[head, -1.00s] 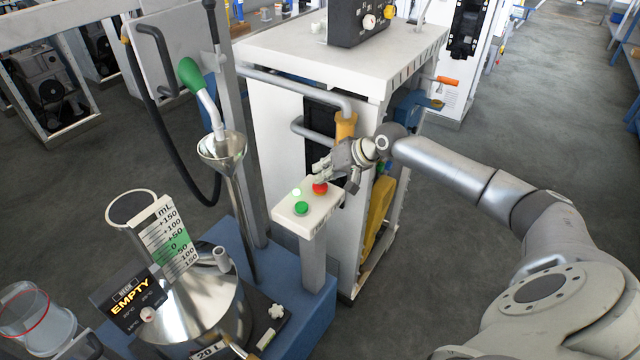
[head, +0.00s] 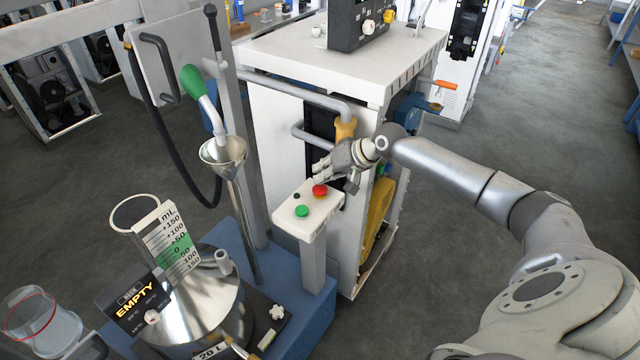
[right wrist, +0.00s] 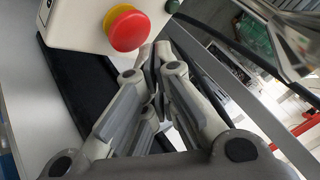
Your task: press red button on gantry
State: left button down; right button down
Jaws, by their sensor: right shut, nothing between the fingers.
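The red button (head: 320,190) sits on the white control box (head: 295,215) on a post, beside a green button (head: 302,211) and a small dark indicator (head: 296,196). In the right wrist view the red button (right wrist: 128,28) is a red mushroom head on a yellow collar, on the white box face (right wrist: 85,22). My right gripper (head: 322,172) is shut and empty, just behind and above the red button. In the right wrist view its fingertips (right wrist: 153,62) lie just below the button; I cannot tell if they touch it. My left gripper is not in view.
A steel funnel (head: 222,151) and a green-handled nozzle (head: 192,82) stand left of the box. A steel vessel (head: 205,310) with an "EMPTY" display (head: 135,300) is at lower left. A white cabinet (head: 275,130) stands behind the box. Open floor lies right.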

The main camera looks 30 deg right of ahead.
dwell(0.3)
notch_tip(320, 180, up, 5)
jog(key=p, duration=0.5)
jog(key=shift+r, duration=0.1)
dwell(0.7)
